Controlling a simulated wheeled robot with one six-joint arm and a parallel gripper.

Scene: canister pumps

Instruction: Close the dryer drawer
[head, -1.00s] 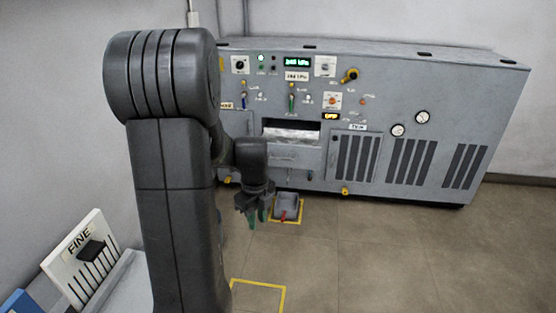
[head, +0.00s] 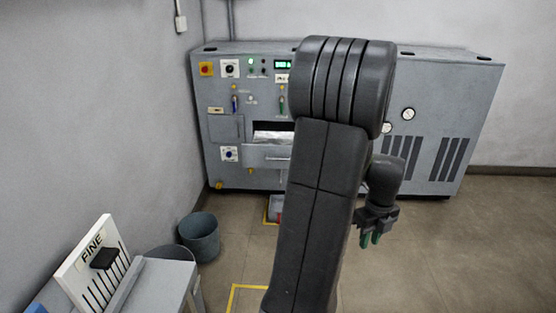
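The dryer drawer (head: 268,155) is on the front of the grey machine (head: 447,90), left of my arm in the head view. It appears pulled out, with a dark opening and pale contents (head: 272,135) showing above its front. A handle bar seems to run across the front. My arm hides the drawer's right end. My gripper (head: 371,239) hangs pointing down, right of my arm and well short of the machine, apart from the drawer. Its green-tipped fingers show a small gap, and nothing is seen between them.
A grey bin (head: 200,238) stands by the left wall. A bench with a board marked FINE (head: 92,262) is at the lower left. A grey container (head: 275,208) sits in a yellow floor marking before the machine, partly hidden by my arm. The floor at right is clear.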

